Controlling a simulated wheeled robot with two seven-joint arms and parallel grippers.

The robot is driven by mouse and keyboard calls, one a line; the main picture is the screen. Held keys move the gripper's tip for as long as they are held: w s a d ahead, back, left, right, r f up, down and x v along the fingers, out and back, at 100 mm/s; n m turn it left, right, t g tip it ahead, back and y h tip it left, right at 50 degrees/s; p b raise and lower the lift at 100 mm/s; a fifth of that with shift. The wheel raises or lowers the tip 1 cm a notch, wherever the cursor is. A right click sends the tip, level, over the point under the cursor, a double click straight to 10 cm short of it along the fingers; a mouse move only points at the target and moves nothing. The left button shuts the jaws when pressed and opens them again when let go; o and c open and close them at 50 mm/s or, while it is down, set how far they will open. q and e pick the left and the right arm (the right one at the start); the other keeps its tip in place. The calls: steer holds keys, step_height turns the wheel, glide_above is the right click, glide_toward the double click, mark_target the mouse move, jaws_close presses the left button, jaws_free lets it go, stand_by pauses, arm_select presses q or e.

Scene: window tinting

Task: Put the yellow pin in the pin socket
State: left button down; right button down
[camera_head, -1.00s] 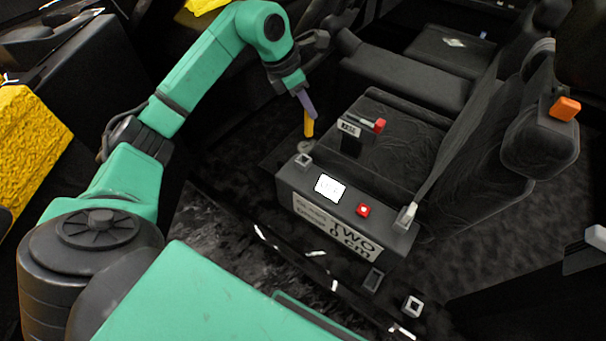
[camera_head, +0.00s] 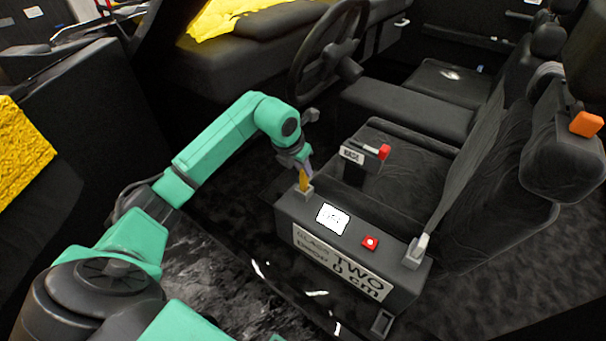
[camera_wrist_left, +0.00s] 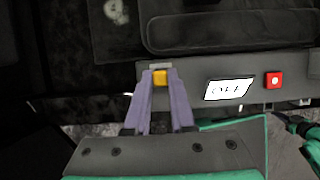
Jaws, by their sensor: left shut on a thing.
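The yellow pin (camera_head: 303,181) stands close to upright between the fingers of my left gripper (camera_head: 304,170). Its lower end is at the grey square pin socket (camera_head: 304,194) on the left end of the dark box (camera_head: 392,267). In the left wrist view the yellow pin (camera_wrist_left: 160,77) shows between the purple fingertips of my left gripper (camera_wrist_left: 160,80), with a grey rim of the socket (camera_wrist_left: 160,66) just beyond it. How deep the pin sits in the socket cannot be told. My right gripper is not in view.
The box carries a white label (camera_head: 333,219), a red button (camera_head: 370,242) and a grey fitting (camera_head: 415,252) at its right end. A small stand with a red tip (camera_head: 384,152) is behind it. Car seats (camera_head: 480,205) and a steering wheel (camera_head: 330,50) surround it.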

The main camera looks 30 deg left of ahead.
arm_select(q)
step_height(320, 180, down, 2)
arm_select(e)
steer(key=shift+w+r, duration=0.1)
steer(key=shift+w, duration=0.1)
arm_select(q)
steer(key=c, duration=0.8)
jaws_free()
steer(key=shift+o, duration=0.2)
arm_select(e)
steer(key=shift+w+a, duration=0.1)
arm_select(q)
steer(key=shift+r, duration=0.2)
steer(key=p+v, duration=0.1)
steer(key=v, duration=1)
steer(key=shift+s+r, duration=0.15)
steer(key=shift+r, duration=0.2)
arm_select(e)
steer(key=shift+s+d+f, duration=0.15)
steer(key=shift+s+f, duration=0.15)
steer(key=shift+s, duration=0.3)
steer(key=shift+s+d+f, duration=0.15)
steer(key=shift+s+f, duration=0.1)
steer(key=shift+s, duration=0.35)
